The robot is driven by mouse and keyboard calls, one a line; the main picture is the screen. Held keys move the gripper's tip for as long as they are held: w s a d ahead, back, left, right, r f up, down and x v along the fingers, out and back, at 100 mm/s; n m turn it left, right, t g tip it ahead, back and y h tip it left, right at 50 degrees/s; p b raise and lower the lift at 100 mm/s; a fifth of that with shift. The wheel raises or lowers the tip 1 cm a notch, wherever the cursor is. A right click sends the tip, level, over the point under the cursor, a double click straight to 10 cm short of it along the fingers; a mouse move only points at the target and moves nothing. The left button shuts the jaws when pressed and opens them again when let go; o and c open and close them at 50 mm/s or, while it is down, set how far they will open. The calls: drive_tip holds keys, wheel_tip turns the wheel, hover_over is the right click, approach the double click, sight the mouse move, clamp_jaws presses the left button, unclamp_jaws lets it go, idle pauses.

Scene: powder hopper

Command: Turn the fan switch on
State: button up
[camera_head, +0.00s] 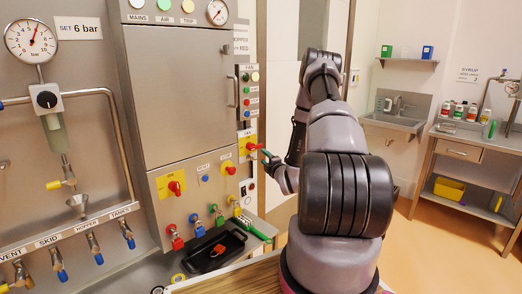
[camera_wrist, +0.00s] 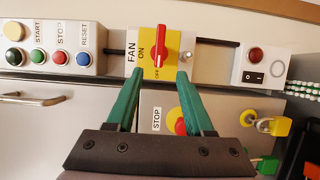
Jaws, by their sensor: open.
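The fan switch is a yellow plate (camera_wrist: 150,36) marked FAN, ON and OFF, with a red handle (camera_wrist: 161,48). In the wrist view the handle stands upright in the picture, in line with the OFF mark at its lower end; ON is to its left. In the head view the switch (camera_head: 246,140) is on the narrow panel beside the cabinet. My gripper (camera_wrist: 158,74) is open, its green fingertips left and right of the handle's lower end. I cannot tell whether they touch it. In the head view my gripper (camera_head: 267,154) is partly hidden by my arm.
A START, STOP and RESET button box (camera_wrist: 55,48) is left of the switch. A box with a rocker switch and red lamp (camera_wrist: 256,62) is right. A red STOP button (camera_wrist: 181,122) and yellow padlock (camera_wrist: 275,125) are close below. A black tray (camera_head: 228,246) sits beneath the cabinet.

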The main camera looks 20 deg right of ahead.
sight(255, 148)
drive_tip(key=w, duration=1)
drive_tip(key=shift+w+d, duration=0.2)
drive_tip(key=shift+d, duration=0.05)
clamp_jaws()
